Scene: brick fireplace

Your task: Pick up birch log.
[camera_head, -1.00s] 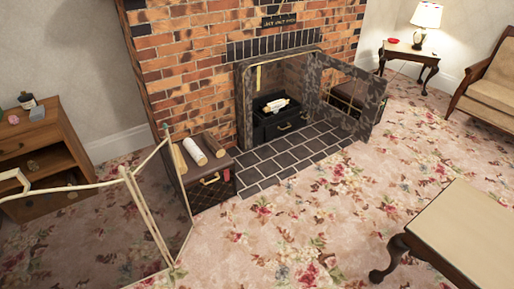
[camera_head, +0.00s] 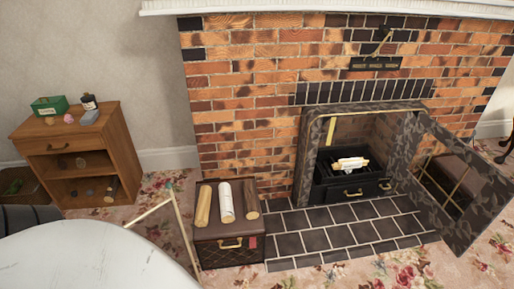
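A white-barked birch log (camera_head: 225,202) lies on top of a dark brown chest (camera_head: 219,258). It is the middle one of three logs. A pale yellowish log (camera_head: 203,206) lies to its left and a brown log (camera_head: 250,200) to its right. Another pale log or bundle (camera_head: 351,163) rests on the grate inside the fireplace. Neither of my grippers shows in the head view, so nothing is seen in them.
The brick fireplace's patterned door (camera_head: 455,195) stands open to the right. A dark tiled hearth (camera_head: 335,236) lies before it. A folding screen's frame (camera_head: 184,227) stands left of the chest. A wooden cabinet (camera_head: 95,152) is at left.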

